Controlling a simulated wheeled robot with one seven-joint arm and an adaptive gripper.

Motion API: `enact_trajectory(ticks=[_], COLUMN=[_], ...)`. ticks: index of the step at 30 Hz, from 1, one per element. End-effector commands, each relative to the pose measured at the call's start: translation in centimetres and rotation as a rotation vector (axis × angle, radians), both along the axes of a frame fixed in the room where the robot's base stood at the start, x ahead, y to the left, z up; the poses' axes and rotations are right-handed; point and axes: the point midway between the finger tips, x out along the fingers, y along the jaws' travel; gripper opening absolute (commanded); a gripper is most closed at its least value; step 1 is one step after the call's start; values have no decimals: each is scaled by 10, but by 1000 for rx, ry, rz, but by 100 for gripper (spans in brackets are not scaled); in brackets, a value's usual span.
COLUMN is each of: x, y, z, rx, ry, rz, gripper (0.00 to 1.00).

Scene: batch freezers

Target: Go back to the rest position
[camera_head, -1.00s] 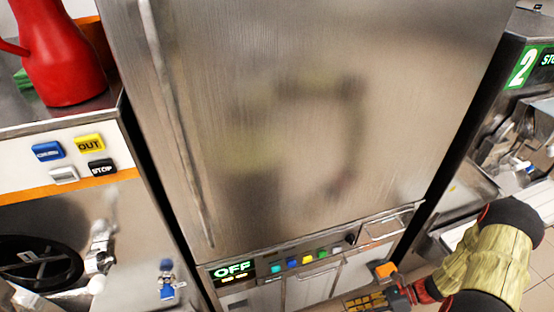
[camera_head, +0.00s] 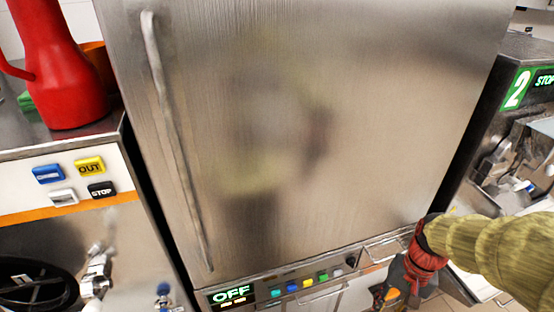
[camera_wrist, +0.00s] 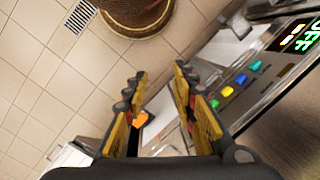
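My gripper (camera_wrist: 158,98) shows in the wrist view with its two yellow-and-black fingers apart and nothing between them. In the head view my gripper (camera_head: 388,296) hangs at the lower right edge of the freezer front, in front of its lower panel, partly cut off by the frame. My arm comes in from the right. The tall steel freezer (camera_head: 300,130) has its door shut, and its display (camera_head: 232,294) reads OFF. The colored buttons (camera_head: 307,283) sit beside the display and also show right of my fingers in the wrist view (camera_wrist: 241,80).
A machine on the left has a button panel (camera_head: 76,180) and a red jug (camera_head: 62,70) on top. A second machine marked 2 (camera_head: 517,90) stands on the right. Tiled floor (camera_wrist: 45,60) lies open below my gripper.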

Motion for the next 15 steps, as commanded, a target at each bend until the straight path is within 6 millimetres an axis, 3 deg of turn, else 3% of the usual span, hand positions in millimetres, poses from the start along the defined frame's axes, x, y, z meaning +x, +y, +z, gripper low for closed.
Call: enact_trajectory(ticks=[3, 15], x=[-6, -31], y=[9, 52], z=[32, 125], rx=[-71, -218], ry=[-102, -444], rz=[104, 320], gripper=[27, 27])
